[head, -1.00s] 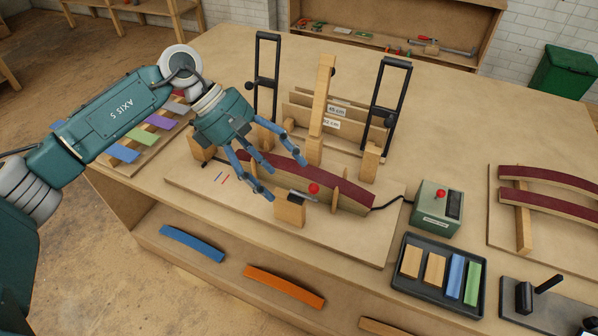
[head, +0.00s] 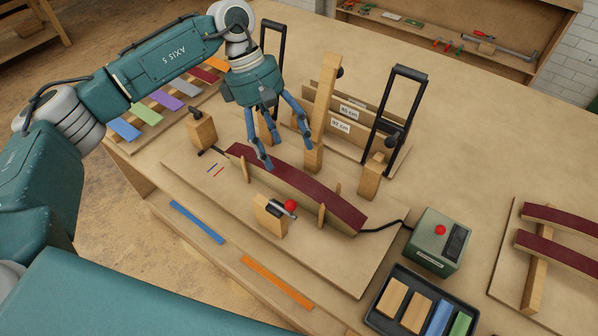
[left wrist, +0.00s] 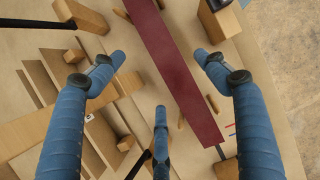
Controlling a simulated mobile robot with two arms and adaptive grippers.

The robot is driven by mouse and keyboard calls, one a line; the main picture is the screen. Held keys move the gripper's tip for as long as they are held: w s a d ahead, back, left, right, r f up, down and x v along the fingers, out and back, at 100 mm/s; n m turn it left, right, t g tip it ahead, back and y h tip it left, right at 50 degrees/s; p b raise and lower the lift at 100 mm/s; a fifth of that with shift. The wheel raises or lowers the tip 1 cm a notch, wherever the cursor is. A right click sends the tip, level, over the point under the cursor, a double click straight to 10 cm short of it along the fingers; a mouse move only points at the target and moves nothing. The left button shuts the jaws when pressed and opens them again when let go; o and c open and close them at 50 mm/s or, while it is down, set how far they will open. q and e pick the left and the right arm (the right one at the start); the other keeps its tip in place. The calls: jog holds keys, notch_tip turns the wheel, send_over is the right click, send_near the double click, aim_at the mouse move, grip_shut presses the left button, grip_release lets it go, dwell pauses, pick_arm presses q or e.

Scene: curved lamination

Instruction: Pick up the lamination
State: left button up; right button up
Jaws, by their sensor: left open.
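The lamination (head: 310,193) is a long, curved dark red strip lying on a form on the baseboard in the middle of the bench. In the left wrist view the dark red strip (left wrist: 175,65) runs from top to lower right between the fingers. My left gripper (head: 277,150) is open and empty above the lamination's far left half, fingers pointing down. The same gripper (left wrist: 160,85) shows its spread blue fingers in the left wrist view. Whether any finger touches the strip I cannot tell. My right gripper is not in view.
Wooden clamp blocks, one (head: 270,216) with a red knob, stand around the form. Two black upright frames (head: 397,110) and a wooden post (head: 321,115) rise behind it. A green control box (head: 436,243), a dark tray (head: 380,318) and a rack of red strips (head: 560,248) lie right.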

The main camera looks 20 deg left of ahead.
aim_at(291, 171)
pick_arm(q)
jog(key=f, duration=0.2)
jog(key=s, duration=0.1)
jog(key=shift+d+f+p, duration=0.3)
jog(key=shift+f, duration=0.1)
jog(key=shift+d+f, duration=0.15)
jog(key=shift+f, duration=0.1)
jog(key=x, duration=0.1)
jog(key=p+x, duration=0.1)
jog(key=x, duration=0.1)
jog(key=p+x, duration=0.1)
jog(key=shift+w+f, duration=0.25)
jog(key=shift+f, duration=0.4)
jog(key=c, duration=1.3)
jog(key=shift+c, duration=0.2)
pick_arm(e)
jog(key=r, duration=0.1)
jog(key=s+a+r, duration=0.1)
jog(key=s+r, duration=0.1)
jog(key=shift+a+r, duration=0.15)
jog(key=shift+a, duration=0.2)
